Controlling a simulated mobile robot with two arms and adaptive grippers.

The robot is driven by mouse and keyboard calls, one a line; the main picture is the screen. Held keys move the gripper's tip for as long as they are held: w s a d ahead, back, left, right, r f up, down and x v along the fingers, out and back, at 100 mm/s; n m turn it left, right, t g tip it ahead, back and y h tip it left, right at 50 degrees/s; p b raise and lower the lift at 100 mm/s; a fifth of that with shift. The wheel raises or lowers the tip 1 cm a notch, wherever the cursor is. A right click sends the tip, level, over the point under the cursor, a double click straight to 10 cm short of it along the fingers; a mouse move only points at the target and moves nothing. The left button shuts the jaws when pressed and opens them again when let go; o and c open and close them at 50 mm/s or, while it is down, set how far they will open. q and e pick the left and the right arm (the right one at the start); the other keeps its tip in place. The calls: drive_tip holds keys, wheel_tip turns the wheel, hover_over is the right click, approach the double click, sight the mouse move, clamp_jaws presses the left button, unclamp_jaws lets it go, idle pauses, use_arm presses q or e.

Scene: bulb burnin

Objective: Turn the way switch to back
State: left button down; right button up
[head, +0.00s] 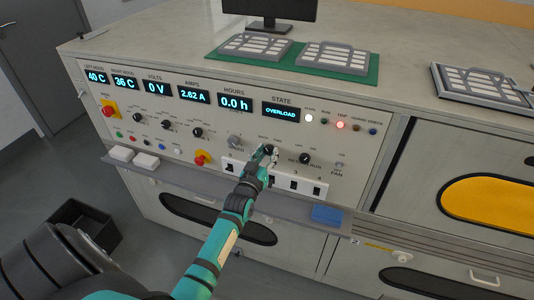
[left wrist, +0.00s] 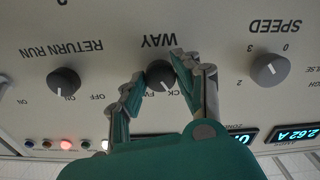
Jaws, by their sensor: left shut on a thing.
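The way switch is a round dark knob (left wrist: 160,75) under the label WAY, which appears upside down in the left wrist view. Its white mark points down and right in that view, towards the partly covered letters "CK". Part of a label starting "FW" shows beside them. My left gripper (left wrist: 163,88) has one finger on each side of the knob and is shut on it. In the head view the left gripper (head: 267,152) is at the panel's lower middle and covers much of the knob. My right gripper is not in view.
The return run knob (left wrist: 64,82) and speed knob (left wrist: 269,69) flank the way switch. The state display (head: 281,112) reads OVERLOAD.

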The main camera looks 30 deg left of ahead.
use_arm(q)
drive_tip(key=shift+f, duration=0.1)
idle(0.3)
drive_tip(key=c, duration=0.9)
unclamp_jaws()
drive_tip(key=shift+c, duration=0.2)
drive_tip(key=v, duration=1.2)
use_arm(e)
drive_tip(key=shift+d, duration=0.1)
